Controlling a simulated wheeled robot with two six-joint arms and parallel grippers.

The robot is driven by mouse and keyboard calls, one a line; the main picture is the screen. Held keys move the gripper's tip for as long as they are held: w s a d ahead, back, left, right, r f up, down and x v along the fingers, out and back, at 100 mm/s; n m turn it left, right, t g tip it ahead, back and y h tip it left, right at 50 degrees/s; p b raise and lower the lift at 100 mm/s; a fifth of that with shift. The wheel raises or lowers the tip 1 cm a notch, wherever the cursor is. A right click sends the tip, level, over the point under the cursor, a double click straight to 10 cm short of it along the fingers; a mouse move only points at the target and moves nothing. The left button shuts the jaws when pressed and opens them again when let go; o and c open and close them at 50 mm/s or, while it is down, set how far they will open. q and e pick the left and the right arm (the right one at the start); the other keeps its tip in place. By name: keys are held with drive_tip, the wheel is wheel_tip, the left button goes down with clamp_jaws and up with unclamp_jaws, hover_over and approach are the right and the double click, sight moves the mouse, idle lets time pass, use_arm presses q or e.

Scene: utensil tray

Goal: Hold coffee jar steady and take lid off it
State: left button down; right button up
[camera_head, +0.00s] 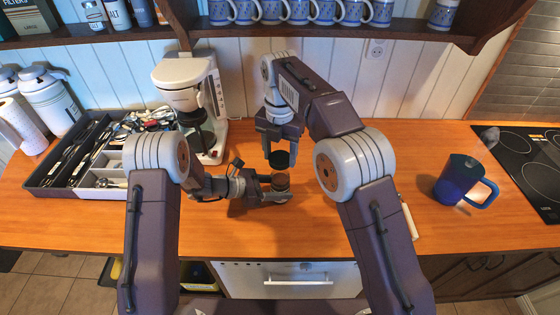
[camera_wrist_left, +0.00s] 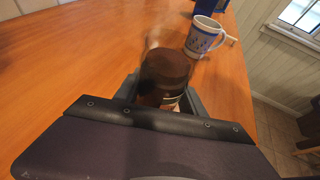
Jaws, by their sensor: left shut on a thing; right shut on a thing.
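The coffee jar (camera_head: 281,184) is small and brown and stands upright on the wooden counter. My left gripper (camera_head: 272,190) is shut around it from the side. In the left wrist view the dark brown jar (camera_wrist_left: 165,75), with a pale label low down, sits between the fingers. My right gripper (camera_head: 280,143) points down from above and is shut on the dark round lid (camera_head: 281,159). In the head view the lid appears apart from the jar, with a gap between them. The right gripper cannot be made out clearly in the left wrist view.
A cutlery tray (camera_head: 34,188) and a coffee maker (camera_head: 187,72) stand at the left. A blue jug (camera_head: 462,178) is at the right, near the hob (camera_head: 530,160). A white and blue mug (camera_wrist_left: 205,36) stands beyond the jar in the wrist view. More mugs line the shelf above.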

use_arm(q)
drive_tip(key=c, duration=0.6)
unclamp_jaws()
drive_tip(key=b+v, duration=0.1)
drive_tip(key=v, duration=1.1)
